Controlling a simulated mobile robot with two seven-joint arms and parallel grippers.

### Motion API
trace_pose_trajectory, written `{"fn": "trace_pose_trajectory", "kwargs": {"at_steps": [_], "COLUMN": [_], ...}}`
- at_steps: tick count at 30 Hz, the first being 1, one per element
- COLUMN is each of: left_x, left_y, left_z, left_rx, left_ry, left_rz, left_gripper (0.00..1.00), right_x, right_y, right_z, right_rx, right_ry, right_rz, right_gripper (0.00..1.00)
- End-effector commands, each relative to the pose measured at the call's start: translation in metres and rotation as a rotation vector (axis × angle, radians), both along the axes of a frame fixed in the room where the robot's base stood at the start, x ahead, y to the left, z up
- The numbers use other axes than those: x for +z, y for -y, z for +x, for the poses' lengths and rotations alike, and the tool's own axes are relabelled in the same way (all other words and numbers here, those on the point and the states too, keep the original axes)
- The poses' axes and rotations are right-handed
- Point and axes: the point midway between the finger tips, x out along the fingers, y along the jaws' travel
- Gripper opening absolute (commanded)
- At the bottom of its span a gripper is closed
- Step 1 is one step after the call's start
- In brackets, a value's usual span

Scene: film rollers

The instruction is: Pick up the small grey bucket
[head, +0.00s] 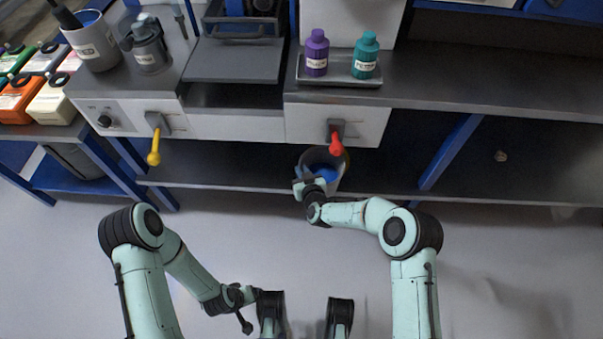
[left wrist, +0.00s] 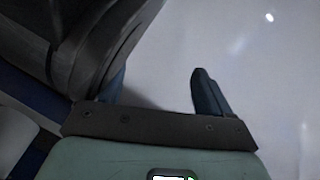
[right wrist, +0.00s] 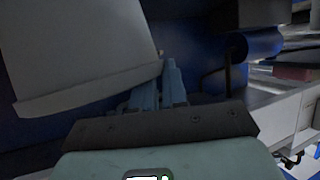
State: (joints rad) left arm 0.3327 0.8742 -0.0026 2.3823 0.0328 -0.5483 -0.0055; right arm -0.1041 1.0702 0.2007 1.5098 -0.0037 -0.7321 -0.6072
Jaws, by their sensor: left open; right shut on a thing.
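The small grey bucket (head: 343,172), blue inside, shows in the head view below the red-handled tap, by the front edge of the lower shelf. My right gripper (head: 303,182) is at its near left side, shut on its rim. In the right wrist view, the bucket's grey wall (right wrist: 80,50) fills the upper left. The fingers (right wrist: 160,88) are close together at its edge; their tips are partly hidden. I cannot tell whether the bucket rests on anything. My left gripper (head: 243,308) is low over the floor. Its fingers (left wrist: 165,88) are apart and empty in the left wrist view.
The red tap handle (head: 336,144) hangs just above the bucket; a yellow one (head: 153,156) hangs to the left. A larger grey container (head: 93,45) and purple and teal bottles (head: 316,54) stand on the counter. A blue post (head: 450,150) is to the right.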

Motion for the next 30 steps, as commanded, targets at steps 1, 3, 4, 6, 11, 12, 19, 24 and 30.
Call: {"fn": "trace_pose_trajectory", "kwargs": {"at_steps": [1,3,4,6,11,12,19,24,30], "left_x": [0.000,-0.001,-0.001,0.000,0.000,0.000,0.000,0.010,0.037], "left_y": [0.000,0.000,0.000,0.000,0.000,0.000,0.000,0.001,0.005], "left_z": [0.000,0.000,0.000,0.000,0.000,0.000,0.000,0.009,0.035], "left_rx": [0.000,0.000,0.000,0.000,0.000,0.000,0.000,-0.002,-0.006], "left_ry": [-0.001,-0.001,-0.001,-0.001,-0.001,-0.001,0.000,0.031,0.119], "left_rz": [0.000,0.000,0.000,0.000,0.000,0.000,0.000,0.002,0.006], "left_gripper": [0.82,0.82,0.82,0.82,0.82,0.82,0.82,0.82,0.82], "right_x": [-0.008,-0.008,-0.008,-0.008,-0.007,-0.007,-0.004,0.004,0.021], "right_y": [0.000,0.000,0.000,0.000,0.000,0.000,0.000,0.004,0.017], "right_z": [-0.004,-0.004,-0.004,-0.004,-0.004,-0.004,-0.003,-0.013,-0.048], "right_rx": [0.003,0.004,0.004,0.004,0.004,0.004,0.003,0.002,0.004], "right_ry": [-0.020,-0.021,-0.021,-0.021,-0.020,-0.018,-0.011,-0.010,-0.010], "right_rz": [-0.002,-0.002,-0.002,-0.002,-0.002,-0.003,-0.001,-0.001,-0.002], "right_gripper": [0.00,0.00,0.00,0.00,0.35,0.42,0.42,0.42,0.42]}}
